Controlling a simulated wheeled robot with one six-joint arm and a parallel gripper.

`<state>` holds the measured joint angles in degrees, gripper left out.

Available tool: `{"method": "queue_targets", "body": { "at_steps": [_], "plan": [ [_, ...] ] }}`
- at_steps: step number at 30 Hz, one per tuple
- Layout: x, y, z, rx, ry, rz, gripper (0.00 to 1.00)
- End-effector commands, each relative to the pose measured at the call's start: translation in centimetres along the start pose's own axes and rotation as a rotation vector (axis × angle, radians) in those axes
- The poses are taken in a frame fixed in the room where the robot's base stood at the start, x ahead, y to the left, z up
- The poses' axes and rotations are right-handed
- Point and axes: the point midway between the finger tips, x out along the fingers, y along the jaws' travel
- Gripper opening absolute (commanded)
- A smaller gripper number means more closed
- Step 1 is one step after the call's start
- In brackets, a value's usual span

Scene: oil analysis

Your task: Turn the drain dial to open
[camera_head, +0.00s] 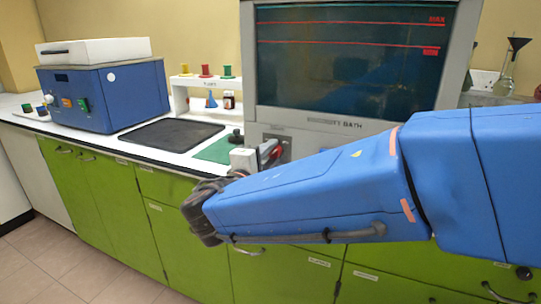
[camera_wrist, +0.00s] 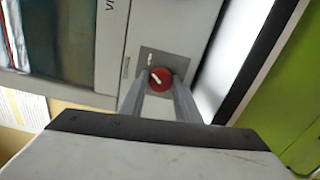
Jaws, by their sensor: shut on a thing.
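The drain dial (camera_wrist: 160,79) is a round red knob with a white pointer mark, set on a grey plate (camera_wrist: 151,60) on the front of the bath. In the wrist view my gripper (camera_wrist: 160,86) has one finger on each side of the dial and is shut on it. The pointer lies at a slant in the picture. Small marks on the plate are too blurred to read. In the head view a red part of the dial (camera_head: 271,153) shows beside my gripper (camera_head: 264,151), and my blue arm hides part of the panel.
The viscosity bath (camera_head: 350,60) with its dark window stands behind my arm. A blue instrument (camera_head: 105,95), a black mat (camera_head: 170,136), a green mat (camera_head: 215,150) and a small rack (camera_head: 205,82) with bottles are on the white counter. Green cabinets (camera_head: 110,200) are below.

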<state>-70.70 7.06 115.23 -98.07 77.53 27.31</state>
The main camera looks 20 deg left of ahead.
Motion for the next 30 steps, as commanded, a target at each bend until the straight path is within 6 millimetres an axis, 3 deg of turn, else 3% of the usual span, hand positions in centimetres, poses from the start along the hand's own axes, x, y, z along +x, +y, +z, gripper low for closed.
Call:
{"method": "queue_targets", "body": {
  "at_steps": [9, 24, 25, 26, 27, 30],
  "plan": [
    [-0.03, -0.12, 0.04, 0.101, -0.001, -0.002, 0.07],
    [-0.02, -0.16, 0.05, 0.117, -0.001, -0.003, 0.07],
    [-0.02, -0.16, 0.05, 0.117, -0.001, -0.003, 0.34],
    [-0.02, -0.15, 0.04, 0.117, -0.001, -0.003, 0.41],
    [-0.02, -0.14, 0.04, 0.117, -0.001, -0.002, 0.47],
    [-0.01, -0.1, 0.03, 0.117, -0.001, -0.002, 0.47]
  ]
}}
